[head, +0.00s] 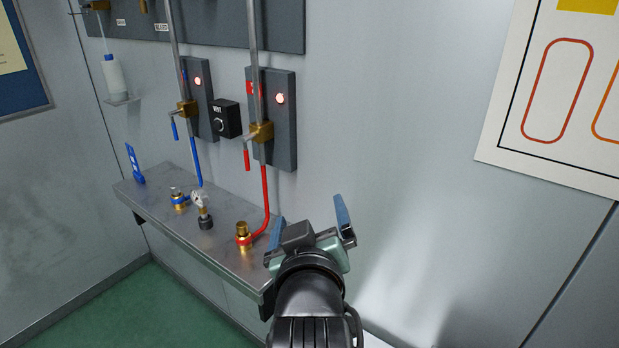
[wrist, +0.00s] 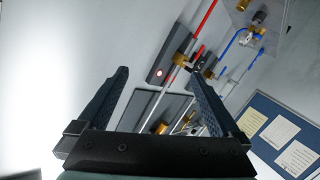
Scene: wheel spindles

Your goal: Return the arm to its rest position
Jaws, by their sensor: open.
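My gripper (head: 310,225) is open and empty in the head view, at the right end of the metal shelf and in front of the bare wall. Its two blue-grey fingers point up and away from my body. In the wrist view, my gripper (wrist: 163,90) shows both fingers spread wide with nothing between them. My black arm comes up from the bottom of the head view.
The metal shelf (head: 150,195) holds a red-ringed brass fitting (head: 243,236), a blue-ringed fitting (head: 179,199) and a small gauge-like part (head: 202,205). Red (head: 265,195) and blue (head: 196,160) hoses run up the wall. A poster (head: 545,100) hangs right; the wall between is clear.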

